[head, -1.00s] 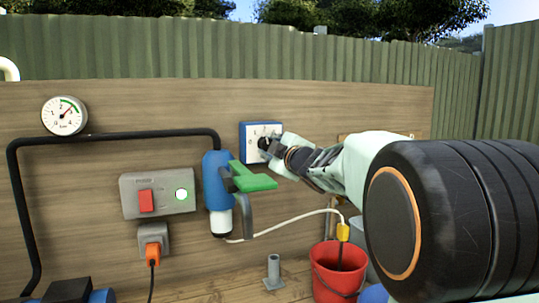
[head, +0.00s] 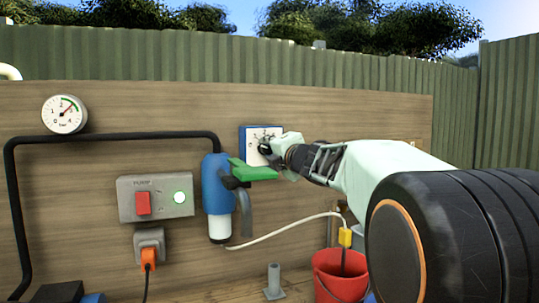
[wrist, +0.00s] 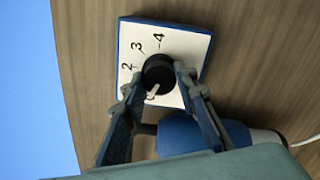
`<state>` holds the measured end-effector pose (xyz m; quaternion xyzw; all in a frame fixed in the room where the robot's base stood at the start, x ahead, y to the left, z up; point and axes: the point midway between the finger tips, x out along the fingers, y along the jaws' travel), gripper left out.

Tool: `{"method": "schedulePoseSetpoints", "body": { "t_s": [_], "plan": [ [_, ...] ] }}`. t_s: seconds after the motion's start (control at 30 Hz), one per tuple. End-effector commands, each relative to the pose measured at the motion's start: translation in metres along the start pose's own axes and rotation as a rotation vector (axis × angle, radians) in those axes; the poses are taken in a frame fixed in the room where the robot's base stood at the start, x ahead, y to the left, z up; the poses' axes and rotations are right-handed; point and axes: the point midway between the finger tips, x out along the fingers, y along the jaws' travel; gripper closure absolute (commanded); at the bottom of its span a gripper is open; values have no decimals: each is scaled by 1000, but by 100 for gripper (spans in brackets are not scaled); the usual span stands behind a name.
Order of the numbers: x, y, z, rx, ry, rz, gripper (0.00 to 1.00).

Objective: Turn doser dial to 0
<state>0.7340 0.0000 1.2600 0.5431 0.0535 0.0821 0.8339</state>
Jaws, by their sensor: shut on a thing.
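The doser dial is a black knob (wrist: 158,76) on a white, blue-edged square plate (head: 249,136) fixed to the wooden board. In the wrist view the plate appears turned, with 2, 3 and 4 readable. The knob's white pointer aims down in that view, at a partly hidden mark that looks like 0. The 1 is not visible, with a finger over that side. My gripper (wrist: 159,77) is shut on the knob, one finger on each side. In the head view my gripper (head: 268,146) covers the plate's lower right.
A blue doser body (head: 216,190) with a green lever (head: 253,172) is close below left of the plate. A pressure gauge (head: 64,114), a switch box (head: 155,198) and black pipe are further left. A red bucket (head: 335,280) stands below my arm.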

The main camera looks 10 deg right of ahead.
Motion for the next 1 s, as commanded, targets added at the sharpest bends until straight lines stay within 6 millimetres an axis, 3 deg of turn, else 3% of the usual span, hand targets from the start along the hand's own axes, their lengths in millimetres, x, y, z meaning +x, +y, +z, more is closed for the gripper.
{"method": "schedulePoseSetpoints", "body": {
  "t_s": [0.4, 0.97, 1.0],
  "plan": [
    [0, 5, 1, -186, -3, 8, 97],
    [0, 6, 2, -212, -4, 8, 97],
    [0, 6, 2, -212, -3, 8, 69]
  ]
}}
